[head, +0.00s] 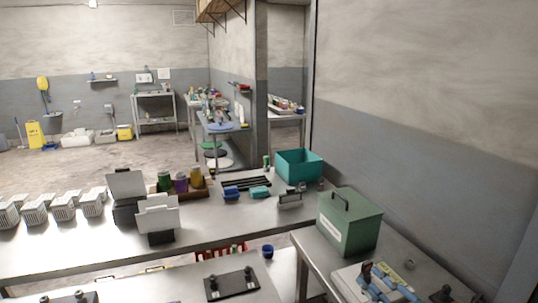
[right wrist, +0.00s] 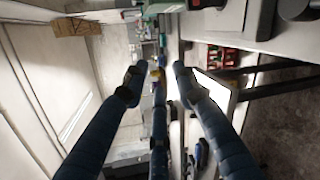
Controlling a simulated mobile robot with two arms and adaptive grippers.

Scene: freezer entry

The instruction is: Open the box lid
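A green box (head: 350,227) with a pale label on its front stands on the metal table at the right. Its green lid (head: 358,203) has a dark handle on top and looks closed. My right gripper (head: 380,281) is low in the head view, in front of the box and apart from it, over a pale board. In the right wrist view its blue, dark-tipped fingers (right wrist: 160,78) are spread with nothing between them. My left gripper is not in view.
A teal bin (head: 299,166) stands behind the box. A long metal table (head: 215,225) to the left carries card holders, cans and small blue items. A grey wall (head: 420,160) closes off the right side. A black plate with knobs (head: 232,283) lies at the front.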

